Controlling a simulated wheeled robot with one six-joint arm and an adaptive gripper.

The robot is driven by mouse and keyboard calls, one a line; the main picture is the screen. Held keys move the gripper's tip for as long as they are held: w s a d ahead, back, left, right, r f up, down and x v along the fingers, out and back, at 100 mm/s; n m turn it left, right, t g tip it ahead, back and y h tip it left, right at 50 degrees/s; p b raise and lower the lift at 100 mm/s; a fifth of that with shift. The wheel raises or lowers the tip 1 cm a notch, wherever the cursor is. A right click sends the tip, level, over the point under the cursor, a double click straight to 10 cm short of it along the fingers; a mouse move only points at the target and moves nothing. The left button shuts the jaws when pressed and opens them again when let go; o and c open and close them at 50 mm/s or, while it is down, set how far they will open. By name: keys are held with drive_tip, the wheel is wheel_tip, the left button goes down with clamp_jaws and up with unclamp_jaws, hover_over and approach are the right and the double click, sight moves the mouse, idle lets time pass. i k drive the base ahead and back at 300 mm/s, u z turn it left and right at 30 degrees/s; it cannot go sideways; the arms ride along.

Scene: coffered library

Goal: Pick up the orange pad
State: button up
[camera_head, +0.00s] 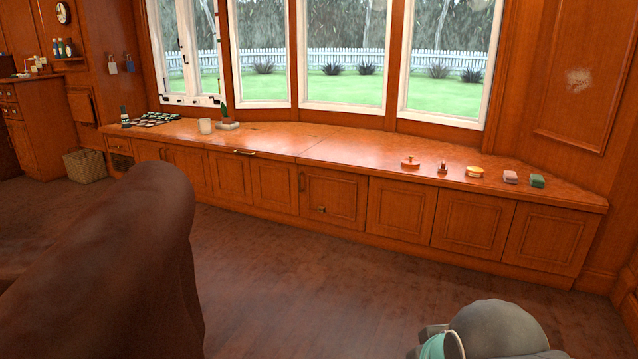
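Several small items stand in a row on the right part of the long wooden window bench (340,150). From left to right they are a low round orange piece with a knob-like top (410,162), a small reddish-brown stamp-like piece (442,167), a rounded yellow-orange pad (474,171), a pink block (510,177) and a green block (537,181). The yellow-orange one looks most like the orange pad, but at this size I cannot be sure. My gripper's fingers are not in view; only a grey rounded part with a teal band, likely my arm, shows at the bottom right.
A brown leather armchair (110,260) fills the lower left. Open floor (310,290) lies between it and the bench. A white mug (205,126), a potted plant (226,118) and a dark patterned set (155,119) stand on the bench's left. A basket (86,166) sits on the floor.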

sight(443, 169)
drive_tip(key=u, duration=0.15)
drive_tip(key=i, duration=2.2)
drive_tip(key=z, duration=0.95)
drive_tip(key=i, duration=1.6)
drive_tip(key=z, duration=0.75)
